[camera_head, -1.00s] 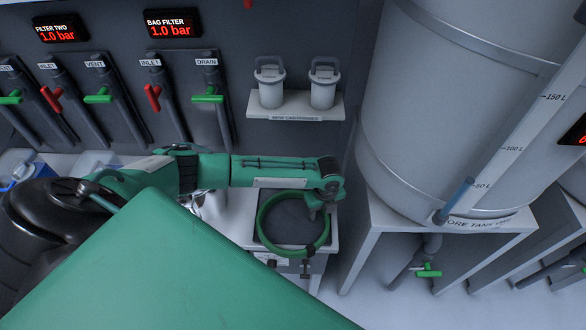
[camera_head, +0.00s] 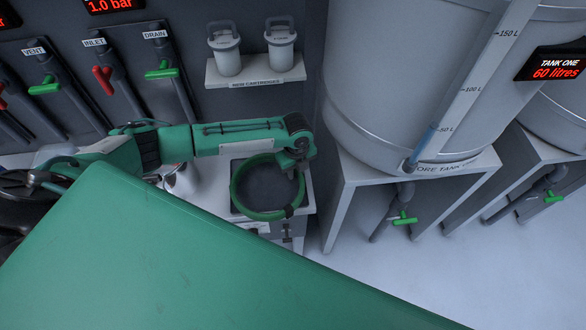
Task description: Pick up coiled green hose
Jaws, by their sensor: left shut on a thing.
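The coiled green hose (camera_head: 237,200) is a round ring with a dark band at its lower right. It shows over a dark square top on a small light stand, right of centre-left. My left gripper (camera_head: 287,160) is at the ring's upper right edge, shut on the hose. The fingers are small and partly hidden by my green arm. I cannot tell how far the hose is above the dark top. My right gripper is not in view.
A large grey tank on a white stand (camera_head: 345,170) is close to the right of the hose. A shelf (camera_head: 255,76) with two cartridges is on the wall behind. Valve handles, such as the green drain one (camera_head: 162,73), line the wall at left. Open floor (camera_head: 440,260) lies at right.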

